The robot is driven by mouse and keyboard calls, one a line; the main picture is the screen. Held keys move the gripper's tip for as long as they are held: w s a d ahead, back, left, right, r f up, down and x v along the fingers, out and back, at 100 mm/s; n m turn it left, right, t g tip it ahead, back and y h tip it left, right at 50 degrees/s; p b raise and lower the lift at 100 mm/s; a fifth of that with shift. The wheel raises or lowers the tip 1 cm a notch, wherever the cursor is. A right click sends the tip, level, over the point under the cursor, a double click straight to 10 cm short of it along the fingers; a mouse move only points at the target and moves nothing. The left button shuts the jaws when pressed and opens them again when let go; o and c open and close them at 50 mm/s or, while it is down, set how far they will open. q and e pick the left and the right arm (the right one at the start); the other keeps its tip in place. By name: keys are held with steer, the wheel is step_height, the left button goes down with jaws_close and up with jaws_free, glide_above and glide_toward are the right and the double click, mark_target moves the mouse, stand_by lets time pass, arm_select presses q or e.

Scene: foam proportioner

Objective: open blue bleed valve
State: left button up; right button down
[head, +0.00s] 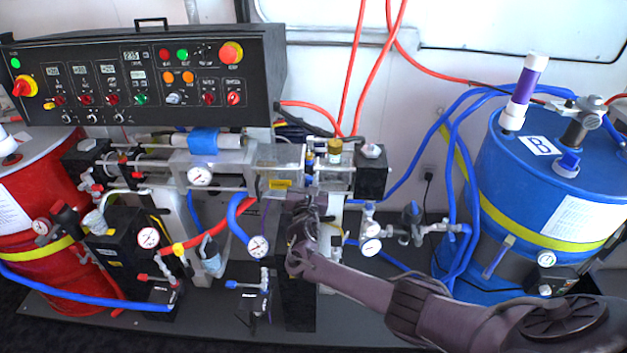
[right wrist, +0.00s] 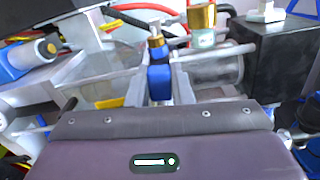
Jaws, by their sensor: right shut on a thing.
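The blue bleed valve (right wrist: 159,82) shows in the right wrist view as a small blue block below a brass fitting (right wrist: 156,42). My right gripper (right wrist: 160,88) has one finger on each side of the blue part and is shut on it. In the head view my right arm reaches in from the lower right, and my right gripper (head: 308,192) is at the right end of the pump assembly. The gripper and wrist hide much of the valve there, and I cannot tell how far it is turned. My left gripper is not in view.
A black control panel (head: 150,75) stands above the pump. A blue drum (head: 545,190) with hoses stands at the right, a red drum (head: 75,275) at the left. A black block (head: 371,175) sits close right of my gripper. Gauges and hoses crowd below.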

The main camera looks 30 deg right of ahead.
steer(key=shift+w+a+n, duration=0.2)
steer(key=shift+a+n, duration=0.15)
steer(key=shift+n, duration=0.45)
steer(key=shift+f, duration=0.1)
steer(key=c, duration=1.3)
jaws_free()
steer(key=p+v, duration=0.1)
steer(key=v, duration=0.6)
steer(key=shift+s+a, duration=0.25)
steer(key=shift+s, duration=0.1)
